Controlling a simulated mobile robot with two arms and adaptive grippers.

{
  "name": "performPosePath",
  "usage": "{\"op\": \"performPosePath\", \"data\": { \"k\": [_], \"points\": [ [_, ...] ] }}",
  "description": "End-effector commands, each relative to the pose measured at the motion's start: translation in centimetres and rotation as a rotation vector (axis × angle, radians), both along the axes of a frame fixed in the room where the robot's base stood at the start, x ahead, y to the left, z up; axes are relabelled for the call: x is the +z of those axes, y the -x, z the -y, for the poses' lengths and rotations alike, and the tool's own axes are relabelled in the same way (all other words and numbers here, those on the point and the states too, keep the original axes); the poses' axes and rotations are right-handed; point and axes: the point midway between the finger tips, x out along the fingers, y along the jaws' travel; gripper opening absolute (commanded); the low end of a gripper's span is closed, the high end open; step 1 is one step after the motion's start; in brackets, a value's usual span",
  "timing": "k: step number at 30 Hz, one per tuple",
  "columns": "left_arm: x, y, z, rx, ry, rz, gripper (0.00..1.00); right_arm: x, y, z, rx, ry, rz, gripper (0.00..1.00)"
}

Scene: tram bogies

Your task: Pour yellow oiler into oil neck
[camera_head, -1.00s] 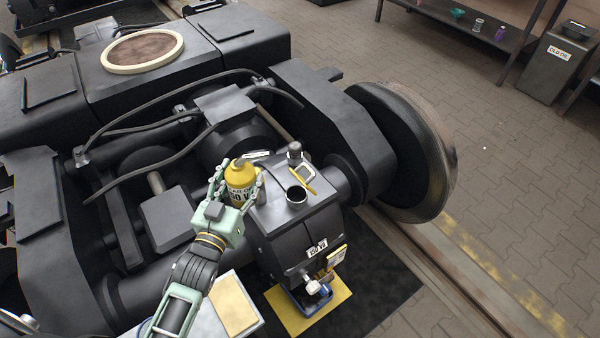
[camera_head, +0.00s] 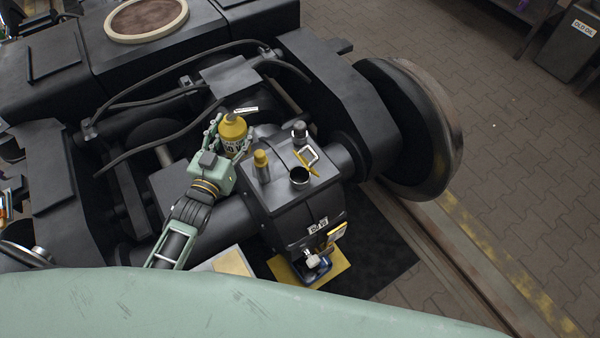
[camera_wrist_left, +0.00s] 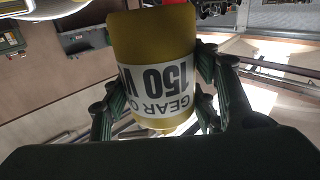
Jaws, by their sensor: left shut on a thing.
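The yellow oiler (camera_head: 232,134) has a pale label with dark print and stands roughly upright in my left gripper (camera_head: 228,140). The left gripper is shut around its body. In the left wrist view the oiler (camera_wrist_left: 153,45) fills the space between the fingers, its label upside down. My right gripper is not in view.
A grey bottle with a yellow top (camera_head: 262,167) stands on the housing between the oiler and the neck. A dark cylinder (camera_head: 299,133) and a yellow-and-silver looped piece (camera_head: 308,160) are beside the neck. Hoses (camera_head: 190,85) and a large wheel (camera_head: 405,125) surround the housing.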

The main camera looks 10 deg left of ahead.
Motion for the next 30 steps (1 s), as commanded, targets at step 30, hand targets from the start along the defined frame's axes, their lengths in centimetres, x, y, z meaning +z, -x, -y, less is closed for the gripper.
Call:
{"op": "performPosePath", "data": {
  "k": [30],
  "points": [
    [-1.1, -0.1, 0.6, 0.0, -0.282, -0.039, 0.12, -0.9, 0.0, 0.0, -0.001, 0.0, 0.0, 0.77]
  ]
}}
